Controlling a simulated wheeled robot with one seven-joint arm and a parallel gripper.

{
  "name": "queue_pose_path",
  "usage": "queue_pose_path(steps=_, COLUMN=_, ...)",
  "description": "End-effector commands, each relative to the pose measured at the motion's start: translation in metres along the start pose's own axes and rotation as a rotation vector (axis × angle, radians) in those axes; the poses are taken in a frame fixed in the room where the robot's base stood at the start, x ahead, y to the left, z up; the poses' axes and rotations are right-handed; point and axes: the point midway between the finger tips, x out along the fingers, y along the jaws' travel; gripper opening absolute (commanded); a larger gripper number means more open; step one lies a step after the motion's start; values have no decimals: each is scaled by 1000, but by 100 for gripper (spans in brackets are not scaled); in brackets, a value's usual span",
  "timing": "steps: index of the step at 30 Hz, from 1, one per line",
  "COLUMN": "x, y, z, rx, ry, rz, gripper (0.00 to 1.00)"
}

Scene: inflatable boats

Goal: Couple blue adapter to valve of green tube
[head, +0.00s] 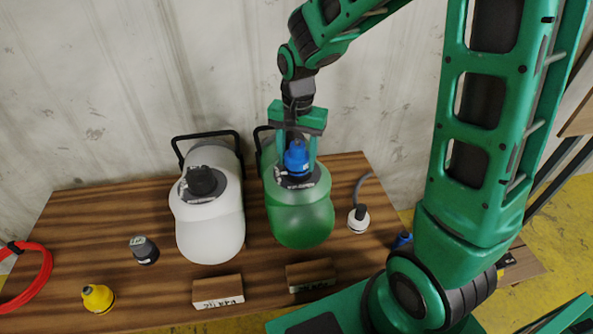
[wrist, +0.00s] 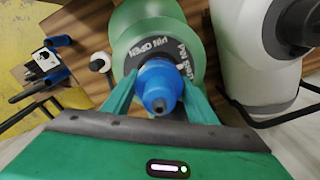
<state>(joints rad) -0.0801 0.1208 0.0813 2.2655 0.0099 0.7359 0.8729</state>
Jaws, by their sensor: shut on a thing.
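The green tube (head: 301,222) lies on the wooden table, its dark valve patch with white lettering facing up. The blue adapter (head: 297,158) is upright between the fingers of my gripper (head: 297,164), directly over the valve patch. My gripper is shut on it. In the wrist view the blue adapter (wrist: 158,88) sits between the green fingers (wrist: 158,98), against the lettered ring of the green tube (wrist: 150,15). The valve itself is hidden beneath the adapter, and I cannot tell whether the two are engaged.
A white tube (head: 209,225) with a dark valve lies just left of the green one. A grey adapter (head: 144,250), a yellow adapter (head: 98,298) and a red hose (head: 35,283) are farther left. A white adapter with hose (head: 358,218) stands right. Two labelled wooden blocks (head: 218,291) (head: 311,275) lie in front.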

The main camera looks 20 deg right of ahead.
Motion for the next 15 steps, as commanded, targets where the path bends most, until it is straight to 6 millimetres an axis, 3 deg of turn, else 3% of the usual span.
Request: queue_pose_path(steps=15, x=8, y=0, z=0, rx=0, ry=0, rz=0, gripper=29)
